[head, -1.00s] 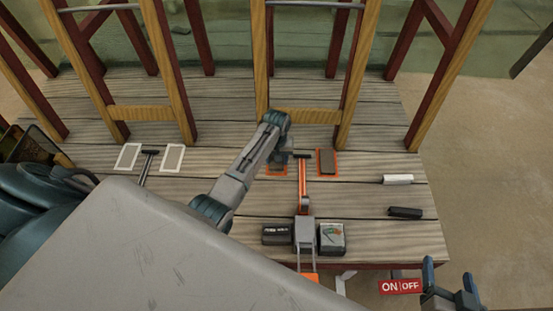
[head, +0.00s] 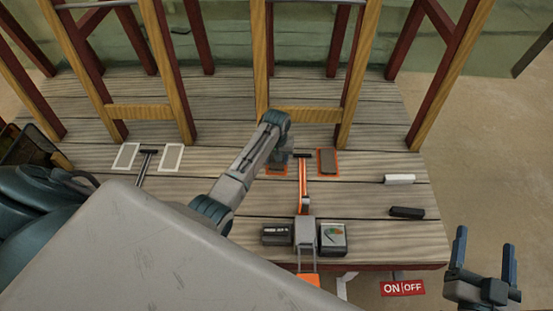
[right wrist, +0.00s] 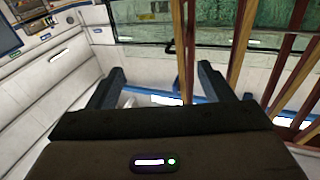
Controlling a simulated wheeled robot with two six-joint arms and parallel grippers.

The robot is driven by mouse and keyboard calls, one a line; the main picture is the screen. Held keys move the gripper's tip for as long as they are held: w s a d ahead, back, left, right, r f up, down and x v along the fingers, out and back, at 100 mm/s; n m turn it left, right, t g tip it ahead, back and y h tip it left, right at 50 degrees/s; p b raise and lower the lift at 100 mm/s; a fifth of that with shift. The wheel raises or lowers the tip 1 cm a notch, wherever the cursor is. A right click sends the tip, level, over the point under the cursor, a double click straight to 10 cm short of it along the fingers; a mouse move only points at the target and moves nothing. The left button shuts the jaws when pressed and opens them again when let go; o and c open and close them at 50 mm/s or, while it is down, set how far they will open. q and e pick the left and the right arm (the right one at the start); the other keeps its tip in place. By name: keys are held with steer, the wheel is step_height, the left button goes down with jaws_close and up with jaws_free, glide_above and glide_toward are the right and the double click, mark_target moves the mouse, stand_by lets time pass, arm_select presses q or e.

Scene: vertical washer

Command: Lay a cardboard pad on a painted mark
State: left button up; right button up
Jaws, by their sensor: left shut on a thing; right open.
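An orange-edged mark (head: 271,172) on the plank deck lies under my left gripper (head: 279,158). That gripper is shut and low over the mark. Its own wrist hides most of what it holds, so I cannot tell whether the held pad touches the deck. A brown-grey pad (head: 327,162) lies within a second orange-edged mark to the right. Two white-edged marks, a left one (head: 126,156) and a right one (head: 172,158), lie farther left. My right gripper (head: 485,245) is open and empty at the lower right, beyond the deck. It shows open in the right wrist view (right wrist: 160,80).
An orange-and-black T-shaped tool (head: 303,185) lies between the orange marks. A black box (head: 276,234) and a grey box (head: 333,237) stand near the front edge. White (head: 399,179) and black (head: 406,212) blocks lie right. Wooden frames (head: 263,60) rise behind.

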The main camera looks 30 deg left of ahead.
arm_select(q)
steer(key=shift+f, duration=0.15)
steer(key=shift+w+f+b, duration=0.1)
steer(key=shift+f+b, duration=0.25)
steer(key=shift+f, duration=0.45)
arm_select(e)
steer(key=shift+w+d+r+t, duration=0.15)
steer(key=shift+r+t, duration=1.25)
steer(key=shift+r, duration=0.8)
arm_select(q)
steer(key=o, duration=1)
